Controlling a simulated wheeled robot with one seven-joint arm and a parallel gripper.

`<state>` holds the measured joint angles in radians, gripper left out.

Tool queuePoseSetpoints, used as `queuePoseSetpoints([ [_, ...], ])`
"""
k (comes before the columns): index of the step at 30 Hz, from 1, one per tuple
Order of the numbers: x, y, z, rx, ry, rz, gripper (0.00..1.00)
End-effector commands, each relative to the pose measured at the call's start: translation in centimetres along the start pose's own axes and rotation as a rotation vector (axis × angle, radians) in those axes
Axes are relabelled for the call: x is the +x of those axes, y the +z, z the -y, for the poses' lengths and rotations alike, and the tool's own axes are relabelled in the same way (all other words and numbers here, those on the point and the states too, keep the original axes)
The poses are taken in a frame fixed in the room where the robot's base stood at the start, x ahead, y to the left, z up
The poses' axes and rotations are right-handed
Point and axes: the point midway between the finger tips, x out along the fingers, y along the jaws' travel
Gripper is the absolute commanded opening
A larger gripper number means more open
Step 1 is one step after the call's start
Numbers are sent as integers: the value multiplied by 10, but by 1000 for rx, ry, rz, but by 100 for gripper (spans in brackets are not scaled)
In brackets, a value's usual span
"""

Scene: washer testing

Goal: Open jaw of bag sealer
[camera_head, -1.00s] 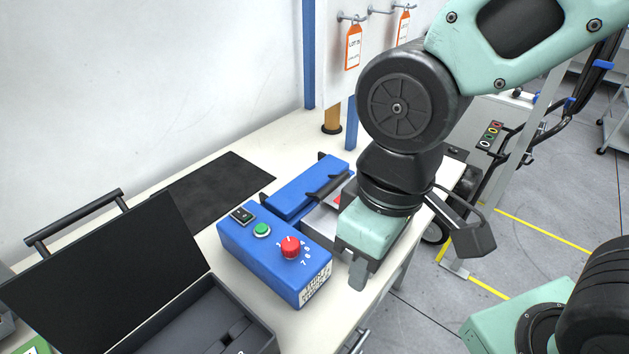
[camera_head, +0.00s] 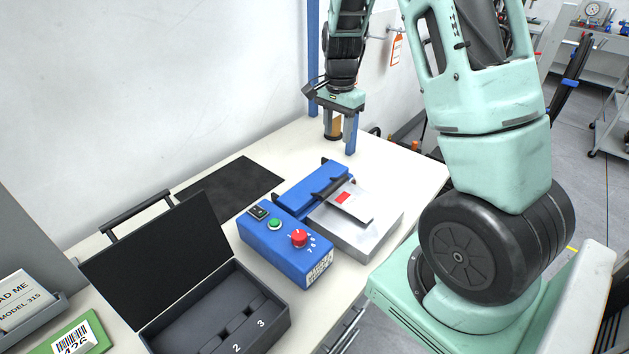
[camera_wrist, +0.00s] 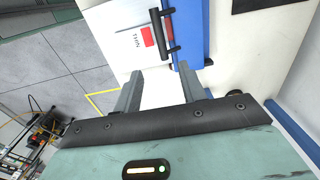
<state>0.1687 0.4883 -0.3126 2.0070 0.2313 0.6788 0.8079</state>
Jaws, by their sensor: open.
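The bag sealer stands on the table, with a blue control box (camera_head: 285,245) in front and a blue body (camera_head: 310,187) behind. Its dark jaw bar (camera_head: 333,187) lies low along the blue body; I cannot tell whether any gap shows under it. A white pouch with a red label (camera_head: 350,201) lies beside the bar, on the sealer's metal plate (camera_head: 345,234). My gripper (camera_head: 340,130) is open and empty, above the far part of the table, beyond the sealer and apart from it. In the wrist view, the dark bar (camera_wrist: 160,35) and pouch (camera_wrist: 138,58) show beyond the fingers.
An open dark case (camera_head: 222,310) stands at the front left. A black mat (camera_head: 230,187) lies behind the control box. A blue post (camera_head: 313,50) and a wall with an orange tag (camera_head: 397,50) are near my gripper. Clear table lies right of the sealer's far end.

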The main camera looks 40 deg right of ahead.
Motion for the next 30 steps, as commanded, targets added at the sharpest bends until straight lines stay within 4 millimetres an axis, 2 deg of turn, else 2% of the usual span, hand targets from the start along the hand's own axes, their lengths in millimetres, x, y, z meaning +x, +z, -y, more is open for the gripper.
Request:
queuePoseSetpoints([
  [5, 21, 0, -1, 2, 5, 2, 41],
  [18, 111, 1, -1, -1, 5, 4, 41],
  [24, 147, 2, -1, -2, 3, 4, 41],
  [30, 166, 2, 0, -4, 1, 2, 41],
])
